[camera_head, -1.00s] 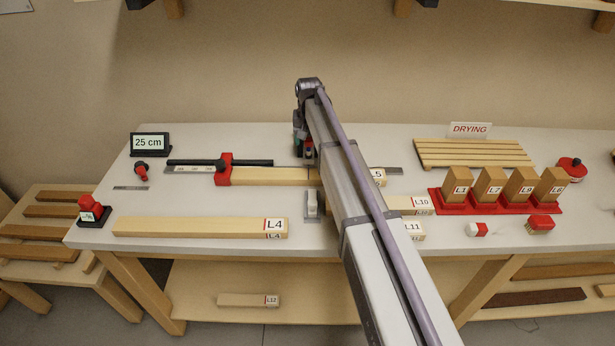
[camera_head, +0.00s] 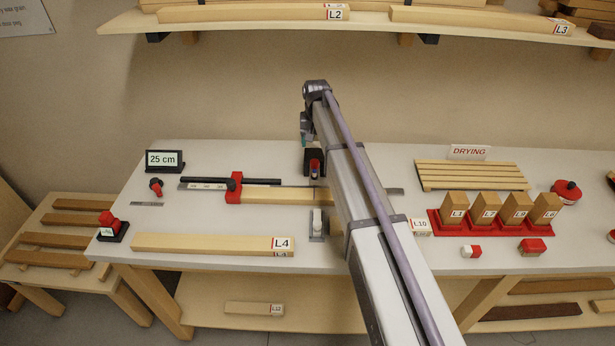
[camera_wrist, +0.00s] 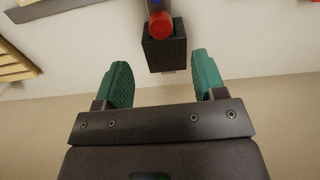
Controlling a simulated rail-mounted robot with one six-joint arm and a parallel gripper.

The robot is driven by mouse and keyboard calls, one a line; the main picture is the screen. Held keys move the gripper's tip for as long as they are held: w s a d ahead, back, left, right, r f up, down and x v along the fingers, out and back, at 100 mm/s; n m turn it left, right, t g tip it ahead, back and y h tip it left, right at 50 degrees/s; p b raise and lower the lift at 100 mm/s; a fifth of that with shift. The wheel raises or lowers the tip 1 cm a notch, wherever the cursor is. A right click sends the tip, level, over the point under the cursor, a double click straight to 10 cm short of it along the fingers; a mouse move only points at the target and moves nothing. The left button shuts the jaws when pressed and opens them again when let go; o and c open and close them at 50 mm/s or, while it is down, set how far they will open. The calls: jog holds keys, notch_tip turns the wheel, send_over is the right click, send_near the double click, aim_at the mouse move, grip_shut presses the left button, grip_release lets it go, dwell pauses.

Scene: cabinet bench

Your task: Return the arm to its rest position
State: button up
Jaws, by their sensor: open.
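My gripper (camera_wrist: 162,82) shows in the wrist view with its two green fingers spread apart and nothing between them. Past the fingertips stands a black block with a red round end (camera_wrist: 162,50), apart from both fingers. In the head view my arm reaches up over the middle of the bench (camera_head: 180,215). The gripper end is mostly hidden there behind the arm, above a black and red holder (camera_head: 314,163) on the bench.
Board L4 (camera_head: 205,243) lies at the front left. A board (camera_head: 285,195) lies against the red stop (camera_head: 234,188). Upright blocks stand in a red rack (camera_head: 480,222) at right, before the drying rack (camera_head: 470,176). A shelf (camera_head: 360,29) holding L2 and L3 spans above.

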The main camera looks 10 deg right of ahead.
jog(key=s+f+n+b, duration=0.2)
jog(key=s+f+b, duration=0.1)
jog(key=s, duration=3.1)
jog(key=shift+s, duration=0.4)
jog(key=shift+f, duration=0.1)
